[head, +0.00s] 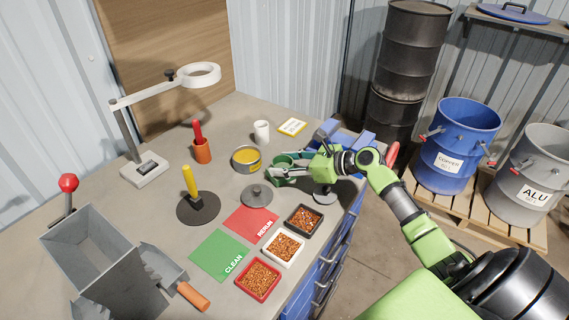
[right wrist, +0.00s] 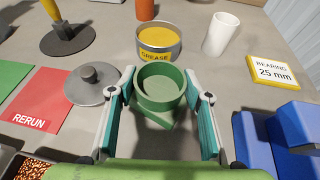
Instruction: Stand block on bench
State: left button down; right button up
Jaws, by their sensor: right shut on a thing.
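A green block (right wrist: 158,88) with a round, cup-like ring and a flatter foot is between the fingers of my right gripper (right wrist: 160,100) in the right wrist view. The ring's opening faces up toward the wrist camera. The right gripper (head: 277,173) is shut on the block, and the block (head: 284,160) is partly hidden by it in the head view. I cannot tell whether the block's underside touches the grey bench (head: 225,190). My left gripper is not in view.
A grease tin (head: 247,160), a grey lid with a knob (head: 256,196), a white cup (head: 262,132) and a "BEARING 25 mm" card (head: 292,126) surround the block. Blue bins (right wrist: 292,145) stand close on the right. Red and green mats and scrap trays lie nearer the front.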

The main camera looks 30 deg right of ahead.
jog(key=shift+r, duration=0.1)
jog(key=o, duration=1.6)
jog(key=shift+f, duration=0.2)
jog(key=shift+s, duration=0.1)
jog(key=shift+r, duration=0.1)
jog(key=v, duration=1.2)
jog(key=shift+b, duration=0.35)
